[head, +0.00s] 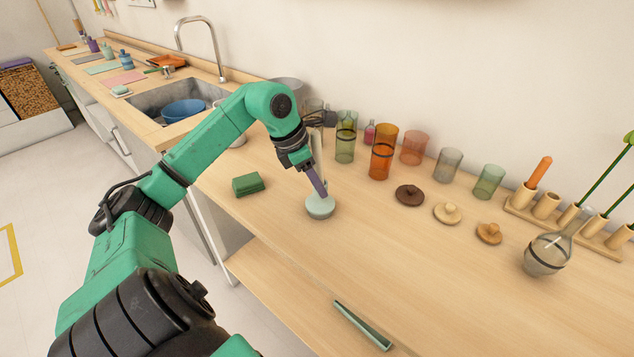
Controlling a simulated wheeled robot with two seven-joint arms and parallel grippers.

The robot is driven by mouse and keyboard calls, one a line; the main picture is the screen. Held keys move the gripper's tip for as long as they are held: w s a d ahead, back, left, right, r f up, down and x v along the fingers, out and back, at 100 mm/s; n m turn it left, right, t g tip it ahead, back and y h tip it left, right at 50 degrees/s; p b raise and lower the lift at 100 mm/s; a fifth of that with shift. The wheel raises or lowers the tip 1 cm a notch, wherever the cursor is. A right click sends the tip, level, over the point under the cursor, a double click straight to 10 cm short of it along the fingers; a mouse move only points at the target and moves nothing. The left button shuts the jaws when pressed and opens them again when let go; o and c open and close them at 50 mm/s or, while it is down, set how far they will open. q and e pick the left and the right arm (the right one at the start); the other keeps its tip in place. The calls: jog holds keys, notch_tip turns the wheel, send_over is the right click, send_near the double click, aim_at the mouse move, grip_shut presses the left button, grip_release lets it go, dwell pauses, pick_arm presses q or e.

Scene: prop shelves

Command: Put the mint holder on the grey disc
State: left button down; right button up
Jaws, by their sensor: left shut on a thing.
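The mint holder (320,208) has a pale mint round base with a pale upright post above it, near the middle of the wooden counter. My left gripper (320,191) is shut on it just above the base and partly hides the post. The holder looks upright. Whether its base touches the counter or hangs slightly above it, I cannot tell. I cannot make out a grey disc in this view. My right gripper is not in view.
Tinted cups, including an orange one (383,152), stand behind. A dark brown lid (409,195) and lighter lids lie to the right, near a round flask (546,258). The front counter is clear.

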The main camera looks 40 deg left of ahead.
pick_arm(q)
jog(key=shift+f, duration=0.2)
jog(key=shift+c, duration=2.2)
grip_release()
jog(key=shift+r, duration=0.1)
jog(key=shift+r, duration=0.1)
jog(key=b+v, duration=0.1)
jog(key=v, duration=1.1)
jog(key=shift+w+r, duration=0.1)
